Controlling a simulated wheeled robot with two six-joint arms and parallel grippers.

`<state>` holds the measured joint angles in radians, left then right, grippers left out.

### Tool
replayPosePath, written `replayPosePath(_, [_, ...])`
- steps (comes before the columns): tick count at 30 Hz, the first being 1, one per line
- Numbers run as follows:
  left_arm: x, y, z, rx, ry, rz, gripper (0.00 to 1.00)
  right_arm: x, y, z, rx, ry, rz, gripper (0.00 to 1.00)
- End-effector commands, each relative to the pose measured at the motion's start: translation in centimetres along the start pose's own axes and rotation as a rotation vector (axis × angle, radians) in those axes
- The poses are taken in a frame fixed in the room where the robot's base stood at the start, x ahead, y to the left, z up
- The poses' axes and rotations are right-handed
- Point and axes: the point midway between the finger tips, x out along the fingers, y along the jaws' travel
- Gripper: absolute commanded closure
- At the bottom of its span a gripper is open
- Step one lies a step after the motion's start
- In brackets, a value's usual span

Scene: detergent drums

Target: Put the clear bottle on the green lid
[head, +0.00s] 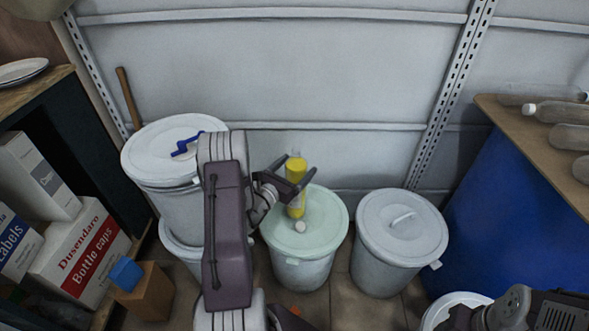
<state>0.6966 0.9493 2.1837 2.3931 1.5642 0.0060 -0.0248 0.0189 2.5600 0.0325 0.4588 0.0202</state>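A bottle (297,208) with yellow on its lower body and top stands upright over the pale green lid (325,222), just behind its white knob. Its base appears to rest on the lid. My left gripper (301,163) is at the bottle's upper part, with one dark finger on each side. The fingers look spread wider than the bottle, and the right one crosses in front of it. The bottle's middle is partly hidden by the fingers. Part of my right arm shows at the bottom right, but its gripper is not visible.
A white-lidded drum (400,228) stands right of the green-lidded one. Stacked drums (160,150) with a blue-handled item (186,145) stand left. Several clear bottles (557,112) lie on the right shelf above a blue drum (505,210). Boxes (80,250) fill the left side.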

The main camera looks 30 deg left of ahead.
Motion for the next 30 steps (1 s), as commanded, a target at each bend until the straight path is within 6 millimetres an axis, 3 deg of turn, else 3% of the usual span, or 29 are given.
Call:
replayPosePath(5, [-1.9,0.1,0.4,-0.003,0.003,0.004,0.12,-0.9,0.0,-0.1,0.0,0.0,0.0,0.45])
replayPosePath(16, [-10.3,0.1,0.4,-0.004,0.001,0.006,0.12,-2.6,-0.1,-0.3,0.0,0.0,0.0,0.45])
replayPosePath(21, [-11.9,0.1,0.3,-0.001,0.0,0.003,0.12,-2.8,-0.1,-0.3,0.0,0.0,0.0,0.45])
replayPosePath(25, [-12.0,-0.3,0.3,0.001,0.0,-0.012,0.12,-2.8,-0.1,-0.3,0.0,0.0,0.0,0.45])
replayPosePath(26, [-11.8,-0.9,0.4,0.004,0.002,-0.035,0.12,-2.8,-0.1,-0.3,0.0,0.0,0.0,0.45])
replayPosePath(28, [-10.9,-4.2,1.2,0.022,0.012,-0.171,0.12,-2.8,-0.1,-0.3,0.0,0.0,0.0,0.45])
replayPosePath(29, [-10.7,-6.7,1.6,0.037,0.021,-0.268,0.12,-2.8,-0.1,-0.3,0.0,0.0,0.0,0.45])
replayPosePath(30, [-10.7,-10.7,2.1,0.069,0.042,-0.432,0.12,-2.8,-0.1,-0.3,0.0,0.0,0.0,0.45])
